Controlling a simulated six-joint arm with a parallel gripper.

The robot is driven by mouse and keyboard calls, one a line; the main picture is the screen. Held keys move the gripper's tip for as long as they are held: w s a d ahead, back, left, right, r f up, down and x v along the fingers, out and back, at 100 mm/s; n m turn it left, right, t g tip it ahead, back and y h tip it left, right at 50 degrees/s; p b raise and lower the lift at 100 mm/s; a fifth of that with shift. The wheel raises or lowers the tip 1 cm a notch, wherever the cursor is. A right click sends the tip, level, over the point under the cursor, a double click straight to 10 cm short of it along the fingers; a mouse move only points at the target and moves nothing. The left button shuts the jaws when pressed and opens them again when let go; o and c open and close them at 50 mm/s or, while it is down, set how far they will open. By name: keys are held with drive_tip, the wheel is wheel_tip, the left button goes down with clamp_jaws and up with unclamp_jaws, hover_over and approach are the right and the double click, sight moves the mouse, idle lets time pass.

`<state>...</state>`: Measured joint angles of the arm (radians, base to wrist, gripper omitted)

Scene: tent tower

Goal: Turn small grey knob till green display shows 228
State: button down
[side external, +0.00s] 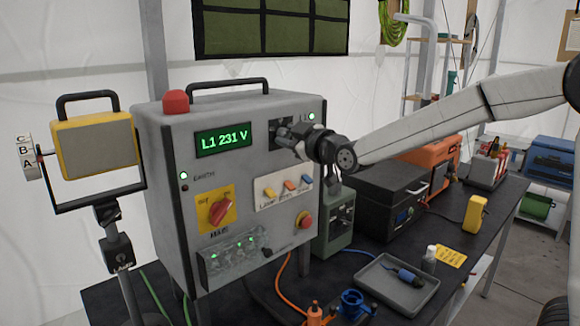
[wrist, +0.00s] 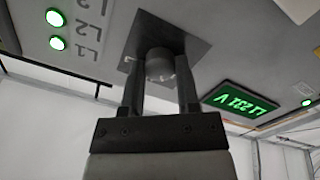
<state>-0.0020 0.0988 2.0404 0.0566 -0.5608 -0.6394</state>
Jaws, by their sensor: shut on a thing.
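The green display (side external: 223,139) on the front of the grey cabinet reads "L1 231 V". It also shows upside down in the wrist view (wrist: 240,103). The small grey knob (wrist: 160,66) sits on a dark square plate in the wrist view. My gripper (wrist: 160,80) has one finger on each side of the knob and is shut on it. In the side view my gripper (side external: 298,148) is at the upper right of the cabinet front and hides the knob.
The cabinet (side external: 160,150) also carries a red rotary switch (side external: 219,209), a row of coloured switches (side external: 286,188) and a red button (side external: 305,220). A work lamp (side external: 95,145) stands at left. A grey tray (side external: 397,284) and black case (side external: 390,195) are on the bench.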

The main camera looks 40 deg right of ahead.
drive_tip(key=m, duration=0.4)
drive_tip(key=shift+m, duration=2.1)
drive_tip(key=shift+c, duration=1.6)
unclamp_jaws()
drive_tip(key=shift+s, duration=0.1)
drive_tip(key=s, duration=0.7)
drive_tip(key=shift+s, duration=0.3)
